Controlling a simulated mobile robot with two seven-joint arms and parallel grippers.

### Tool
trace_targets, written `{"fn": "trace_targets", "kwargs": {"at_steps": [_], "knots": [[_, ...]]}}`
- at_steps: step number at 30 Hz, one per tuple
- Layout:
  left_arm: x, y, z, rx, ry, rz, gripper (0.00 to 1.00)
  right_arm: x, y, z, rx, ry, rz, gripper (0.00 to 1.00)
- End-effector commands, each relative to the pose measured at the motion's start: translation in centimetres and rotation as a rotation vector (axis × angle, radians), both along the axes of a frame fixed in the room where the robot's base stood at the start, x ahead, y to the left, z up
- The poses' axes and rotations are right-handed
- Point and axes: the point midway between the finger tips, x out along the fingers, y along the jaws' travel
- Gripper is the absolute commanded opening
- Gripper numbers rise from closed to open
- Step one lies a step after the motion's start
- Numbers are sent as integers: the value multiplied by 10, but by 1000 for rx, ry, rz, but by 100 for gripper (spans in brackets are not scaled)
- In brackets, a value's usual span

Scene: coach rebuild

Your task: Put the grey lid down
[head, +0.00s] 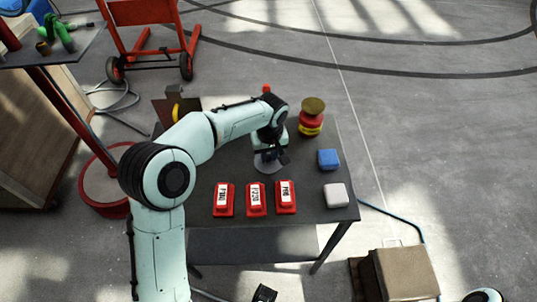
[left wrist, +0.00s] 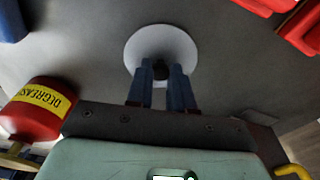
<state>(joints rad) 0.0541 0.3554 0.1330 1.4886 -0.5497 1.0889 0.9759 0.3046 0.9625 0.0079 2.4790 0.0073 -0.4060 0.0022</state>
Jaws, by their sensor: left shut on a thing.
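The grey lid (head: 267,164) is a pale round disc over the dark table, behind the red labelled boxes. In the left wrist view the lid (left wrist: 143,43) shows face-on with a dark knob at its middle. My left gripper (head: 270,154) reaches down from above and is shut on the lid's knob. Its blue fingers (left wrist: 161,75) stand on either side of the knob. I cannot tell whether the lid touches the table or hangs just above it. A dark part at the bottom edge of the head view may be my right gripper (head: 264,293); its fingers are unclear.
Three red labelled boxes (head: 256,198) stand along the front of the table (head: 310,205). A red degreaser can (head: 311,122), a blue block (head: 328,159) and a white block (head: 336,195) stand on the right. Bare tabletop lies between the lid and the blue block.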

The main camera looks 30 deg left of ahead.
Motion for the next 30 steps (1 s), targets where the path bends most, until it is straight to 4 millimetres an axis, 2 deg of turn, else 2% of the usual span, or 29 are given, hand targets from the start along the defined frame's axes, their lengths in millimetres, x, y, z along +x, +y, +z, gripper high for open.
{"fn": "trace_targets", "kwargs": {"at_steps": [11, 12, 14, 23, 26, 30], "knots": [[0, 0, -5, 0, -1, 0, 0, 1, 0, -2, 0, -2, -1, 43], [0, 0, -4, 0, -1, 0, 31, 1, 0, -2, 0, -3, -1, 43], [0, 0, -4, 0, -1, 0, 47, 1, 0, -1, 0, -3, 0, 43], [0, 0, -2, 1, -2, 0, 47, 0, 0, -1, 0, -2, 0, 43], [0, 0, 5, 1, -5, 0, 47, 0, 0, 1, 1, 2, 1, 43], [-2, -2, 29, 1, -8, -2, 47, -2, 0, 4, 1, 6, 2, 43]]}}
